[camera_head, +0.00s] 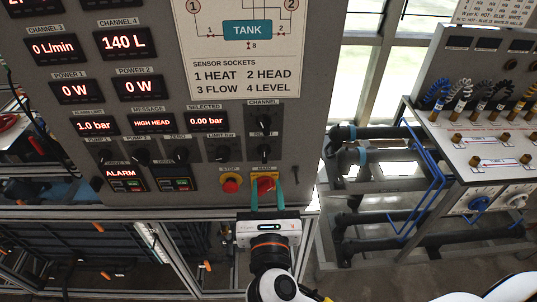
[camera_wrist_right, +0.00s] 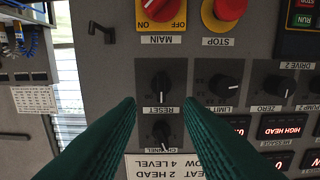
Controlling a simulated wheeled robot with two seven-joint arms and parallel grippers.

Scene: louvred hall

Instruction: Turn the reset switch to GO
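The reset switch is a black rotary knob (camera_wrist_right: 161,87) on a dark square plate, with its RESET label beside it, upside down in the right wrist view. In the head view the knob (camera_head: 263,149) is above the red main switch (camera_head: 265,185) and below the channel knob (camera_head: 263,122). I cannot read a GO mark or tell its setting. My right gripper (camera_head: 267,180) is open and empty in front of the panel, teal fingers pointing at it. In the wrist view the fingertips (camera_wrist_right: 160,102) lie either side of the reset column, apart from the knob. My left gripper is not in view.
The red stop button (camera_head: 230,186) sits left of the main switch. The limit knob (camera_wrist_right: 225,86) is beside the reset switch. The panel displays read HIGH HEAD (camera_head: 152,122) and ALARM (camera_head: 124,173). A pipe bench (camera_head: 480,150) stands to the right.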

